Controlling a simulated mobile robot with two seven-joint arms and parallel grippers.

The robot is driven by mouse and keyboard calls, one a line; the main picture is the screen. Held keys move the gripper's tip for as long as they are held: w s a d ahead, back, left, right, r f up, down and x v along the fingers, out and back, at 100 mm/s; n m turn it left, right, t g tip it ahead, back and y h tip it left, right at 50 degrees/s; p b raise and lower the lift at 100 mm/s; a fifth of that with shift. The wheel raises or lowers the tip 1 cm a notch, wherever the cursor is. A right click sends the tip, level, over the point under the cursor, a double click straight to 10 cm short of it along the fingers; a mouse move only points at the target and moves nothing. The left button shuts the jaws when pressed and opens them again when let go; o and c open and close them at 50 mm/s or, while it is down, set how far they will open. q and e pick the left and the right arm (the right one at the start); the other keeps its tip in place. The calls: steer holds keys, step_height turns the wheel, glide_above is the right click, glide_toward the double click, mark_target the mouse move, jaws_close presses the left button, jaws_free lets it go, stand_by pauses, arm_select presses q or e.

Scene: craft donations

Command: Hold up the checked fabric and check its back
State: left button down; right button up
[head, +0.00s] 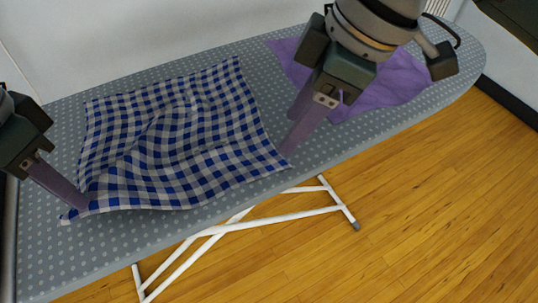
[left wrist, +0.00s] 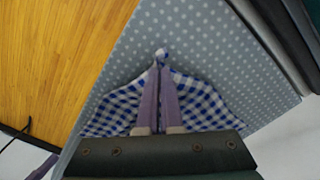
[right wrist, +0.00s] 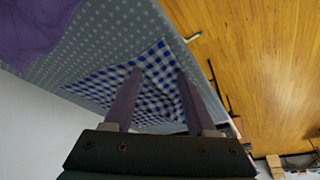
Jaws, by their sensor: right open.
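The blue-and-white checked fabric (head: 180,135) lies spread and slightly rumpled on the dotted ironing board (head: 55,255). My left gripper (head: 82,203) is at its near left corner. In the left wrist view its fingers (left wrist: 161,68) are close together, with a small tuft of checked fabric (left wrist: 205,103) bunched at their tips. My right gripper (head: 287,150) is at the near right corner. In the right wrist view its fingers (right wrist: 160,74) are apart, with checked fabric (right wrist: 155,95) showing between and below them. The fabric's back is hidden.
A purple cloth (head: 385,90) lies on the board at the right, partly behind my right arm. The board's near edge drops to a wooden floor (head: 430,200), with white folding legs (head: 265,218) below. A pale wall (head: 120,40) stands behind the board.

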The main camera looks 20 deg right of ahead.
mark_target(267, 161)
steer(key=shift+x, duration=3.5)
steer(key=shift+w+f, duration=0.1)
steer(key=shift+c, duration=0.4)
jaws_close()
steer(key=shift+r, duration=2.5)
